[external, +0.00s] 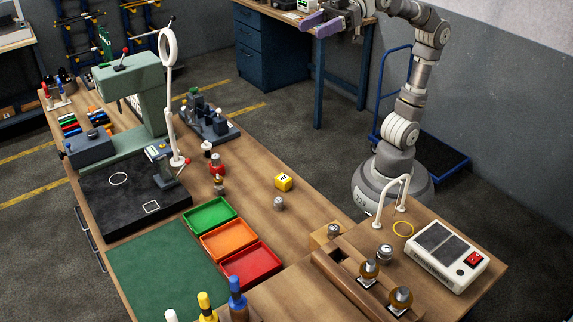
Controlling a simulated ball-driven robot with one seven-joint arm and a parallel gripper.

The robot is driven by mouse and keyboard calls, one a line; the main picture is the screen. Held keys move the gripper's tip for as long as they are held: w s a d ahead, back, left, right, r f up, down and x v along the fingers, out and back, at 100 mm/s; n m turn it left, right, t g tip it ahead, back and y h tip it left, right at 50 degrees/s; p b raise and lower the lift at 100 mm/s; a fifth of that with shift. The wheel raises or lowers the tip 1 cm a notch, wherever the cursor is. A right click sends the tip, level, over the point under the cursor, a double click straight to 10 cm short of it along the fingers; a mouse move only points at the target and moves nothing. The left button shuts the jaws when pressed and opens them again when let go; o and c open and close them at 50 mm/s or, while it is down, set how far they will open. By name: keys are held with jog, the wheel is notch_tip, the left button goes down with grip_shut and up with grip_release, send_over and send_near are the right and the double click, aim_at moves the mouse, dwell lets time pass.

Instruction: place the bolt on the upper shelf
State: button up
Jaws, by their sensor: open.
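My gripper (321,24) is at the top of the external view, with its lilac fingers open and nothing seen between them. It is over or in front of the far wooden bench, well away from the near workbench. No bolt can be made out for certain. A small grey metal piece (279,204) stands on the near bench, and a similar one (385,252) stands at the right end. I cannot tell whether either is the bolt. No upper shelf can be clearly identified in this view.
A white instrument (447,250) and a white arched handle (391,198) stand at the right.

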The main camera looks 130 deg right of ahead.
jog(key=shift+s+r, duration=0.25)
jog(key=shift+s, duration=0.1)
jog(key=shift+c, duration=0.6)
jog(key=shift+w, duration=0.15)
